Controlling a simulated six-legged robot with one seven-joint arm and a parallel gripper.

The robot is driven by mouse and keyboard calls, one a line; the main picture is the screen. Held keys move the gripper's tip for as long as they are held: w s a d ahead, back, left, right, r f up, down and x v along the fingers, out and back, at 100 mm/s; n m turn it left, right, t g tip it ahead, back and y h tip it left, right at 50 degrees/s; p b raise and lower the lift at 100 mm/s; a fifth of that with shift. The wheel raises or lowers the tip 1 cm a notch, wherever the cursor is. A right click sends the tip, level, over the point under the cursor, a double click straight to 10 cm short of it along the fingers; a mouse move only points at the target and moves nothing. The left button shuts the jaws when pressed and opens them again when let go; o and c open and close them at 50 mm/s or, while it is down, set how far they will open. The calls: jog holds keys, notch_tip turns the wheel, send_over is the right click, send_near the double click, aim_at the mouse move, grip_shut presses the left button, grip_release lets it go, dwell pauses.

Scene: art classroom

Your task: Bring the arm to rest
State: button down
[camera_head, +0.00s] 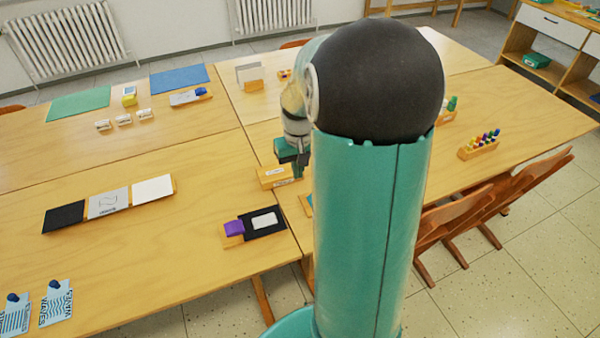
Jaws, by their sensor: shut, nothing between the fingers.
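My arm stands upright in the right middle of the head view and hides part of the tables behind it. My gripper (297,172) shows just left of the arm, pointing down close to a small wooden block with a white label (272,176). The gripper is shut and holds nothing. I cannot tell whether its fingertips touch the block or the table (150,240).
A purple block and black card (265,222) lie near the table's front edge. A row of black, grey and white cards (108,204) lies left. A peg rack (479,146) stands right. Wooden chairs (480,215) stand at the right. The left table's middle is clear.

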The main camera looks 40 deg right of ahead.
dwell(0.4)
jog(key=s+a+r+n+t+h, duration=0.1)
jog(key=s+a+r+n+t, duration=0.15)
jog(key=a+r, duration=0.8)
jog(key=s+a+r+t, duration=0.1)
jog(key=s+a+r, duration=0.1)
jog(key=s+a, duration=0.3)
jog(key=s+a+r+n+t, duration=0.1)
jog(key=s+a+r+t, duration=0.1)
jog(key=a, duration=0.5)
jog(key=s+r, duration=0.1)
jog(key=s, duration=0.1)
jog(key=shift+s+r+y, duration=0.3)
jog(key=shift+s+y, duration=0.05)
jog(key=shift+y, duration=0.05)
